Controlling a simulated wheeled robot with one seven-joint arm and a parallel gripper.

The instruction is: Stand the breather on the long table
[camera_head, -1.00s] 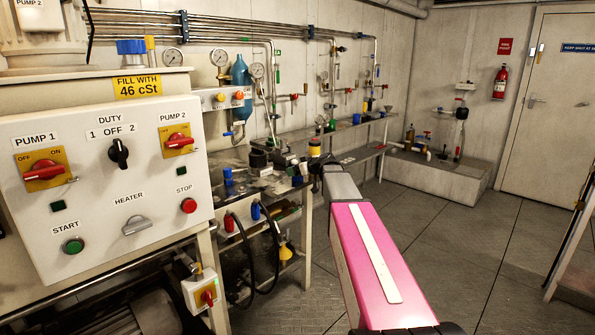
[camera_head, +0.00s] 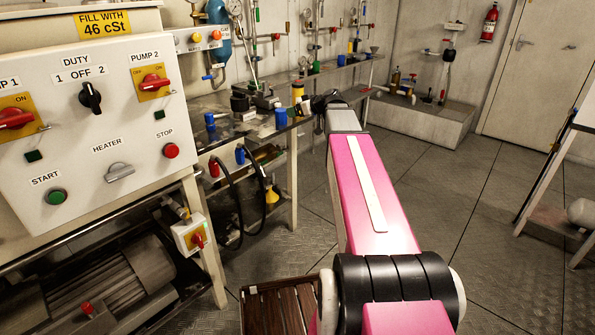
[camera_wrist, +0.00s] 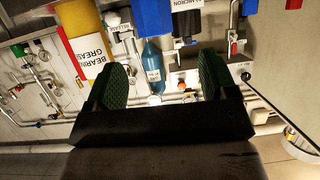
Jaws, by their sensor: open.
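My gripper (camera_wrist: 161,82) is open, its two green-padded fingers apart with nothing held between them. In the head view the black end of my arm (camera_head: 327,99) is over the right end of the cluttered bench. I cannot tell for sure which object is the breather. A blue body with a white label reading MICRON (camera_wrist: 184,18) and a black lower part shows beyond the fingers in the wrist view. A yellow tube marked BEARING GREASE (camera_wrist: 85,40) is beside it, toward the left finger. The long table is probably the narrow wall bench (camera_head: 345,68) running toward the back.
The near bench (camera_head: 222,108) holds blue-topped items (camera_head: 281,118), a black item (camera_head: 240,103) and the yellow tube (camera_head: 297,92). A control panel (camera_head: 100,120) stands close on the left. Black hoses (camera_head: 236,190) hang under the bench. Open floor (camera_head: 440,185) lies to the right.

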